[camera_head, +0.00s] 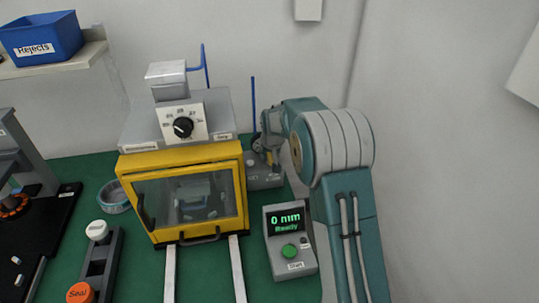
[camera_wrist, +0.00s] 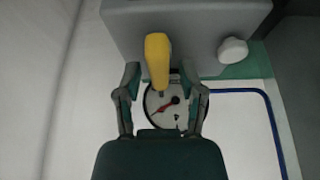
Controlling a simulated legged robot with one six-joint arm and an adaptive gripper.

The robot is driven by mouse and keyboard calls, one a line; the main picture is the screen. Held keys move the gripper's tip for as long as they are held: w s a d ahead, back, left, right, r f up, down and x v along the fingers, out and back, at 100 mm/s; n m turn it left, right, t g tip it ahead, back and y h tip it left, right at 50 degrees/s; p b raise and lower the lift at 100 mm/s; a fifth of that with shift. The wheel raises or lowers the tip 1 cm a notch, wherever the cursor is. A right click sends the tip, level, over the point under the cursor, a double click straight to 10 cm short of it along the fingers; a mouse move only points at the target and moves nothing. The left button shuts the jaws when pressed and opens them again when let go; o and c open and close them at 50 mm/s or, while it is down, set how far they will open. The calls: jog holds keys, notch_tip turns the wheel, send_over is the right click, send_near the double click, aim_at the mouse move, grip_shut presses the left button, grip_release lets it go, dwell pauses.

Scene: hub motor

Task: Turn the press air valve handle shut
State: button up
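The yellow valve handle (camera_wrist: 158,60) shows in the wrist view, with its length running along the picture's vertical, in front of a grey block (camera_wrist: 190,25). My gripper (camera_wrist: 160,72) is open, with one finger to the left and one to the right of the handle. Gaps show between the handle and both fingers. A round gauge (camera_wrist: 166,106) with a red needle shows between the fingers, partly covered by my gripper.
A white knob (camera_wrist: 232,50) sticks out beside the handle, and a blue air line (camera_wrist: 272,120) bends past the gauge. A display box (camera_head: 290,240) reading "0 mm Ready" stands in front of my arm. A bowl (camera_head: 114,197) and the Seal button (camera_head: 80,292) are left.

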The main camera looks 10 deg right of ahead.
grip_shut()
jog(key=shift+n, duration=0.3)
jog(key=n+y, duration=0.1)
jog(key=n, duration=0.1)
jog(key=shift+d+f+n, duration=0.1)
jog(key=shift+n, duration=0.2)
jog(key=n+y, duration=0.1)
jog(key=n, duration=0.1)
jog(key=n+g, duration=0.1)
jog(key=n, duration=0.1)
jog(key=shift+n+y, duration=0.3)
jog(key=shift+y, duration=0.1)
jog(key=n+g+y, duration=0.1)
jog(key=n, duration=0.3)
jog(key=shift+n, duration=0.3)
jog(key=shift+n+g+y, duration=0.3)
jog(key=shift+n+g, duration=0.5)
jog(key=shift+n, duration=0.8)
jog(key=shift+d+n, duration=0.1)
jog(key=shift+n, duration=0.2)
